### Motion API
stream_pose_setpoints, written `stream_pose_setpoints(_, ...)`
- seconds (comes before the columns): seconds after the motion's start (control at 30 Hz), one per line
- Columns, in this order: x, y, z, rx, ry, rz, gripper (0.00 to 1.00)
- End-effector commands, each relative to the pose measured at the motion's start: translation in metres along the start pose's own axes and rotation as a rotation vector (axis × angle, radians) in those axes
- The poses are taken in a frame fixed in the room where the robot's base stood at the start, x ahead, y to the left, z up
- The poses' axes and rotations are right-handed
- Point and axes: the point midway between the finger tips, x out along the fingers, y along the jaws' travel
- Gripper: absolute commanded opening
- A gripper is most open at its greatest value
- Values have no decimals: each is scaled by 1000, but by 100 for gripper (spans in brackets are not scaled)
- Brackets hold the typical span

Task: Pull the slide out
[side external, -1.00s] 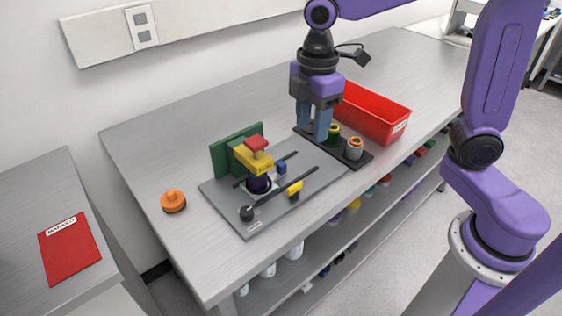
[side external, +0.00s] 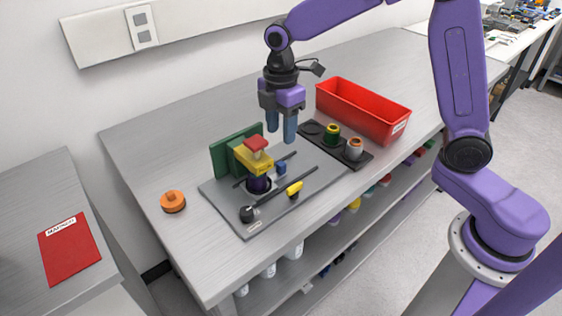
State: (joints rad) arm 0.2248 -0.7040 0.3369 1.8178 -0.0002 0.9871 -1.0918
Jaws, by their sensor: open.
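The interferometer stands on a grey base plate (side external: 228,208) on the bench. A green upright block (side external: 222,155) carries a yellow arm with a red top (side external: 256,144). Under the yellow arm is a dark purple round part (side external: 258,184) at the rails. Two dark rails (side external: 300,183) run across the plate; a black knob (side external: 247,214) is at the near left end and a yellow piece (side external: 295,189) is by the front rail. I cannot tell which part is the slide. My gripper (side external: 281,137) is open and empty, above the plate's back right part, right of the red top.
A black holder (side external: 311,129) with a green-and-yellow cylinder (side external: 332,134) and a grey-and-orange cylinder (side external: 354,148) lies to the right. A red bin (side external: 360,112) stands behind it. An orange knob-like part (side external: 173,201) lies on the bench at left. The bench's back left is clear.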

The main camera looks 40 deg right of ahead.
Motion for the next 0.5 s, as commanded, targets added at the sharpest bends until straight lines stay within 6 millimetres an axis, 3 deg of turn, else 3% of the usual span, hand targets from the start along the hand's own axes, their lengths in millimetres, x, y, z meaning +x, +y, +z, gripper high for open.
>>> stream_pose_setpoints(0.3, 61, -1, 0, 0, -2, -4, 47)
stream_pose_setpoints(0.5, 90, -1, 0, -1, -2, -3, 47)
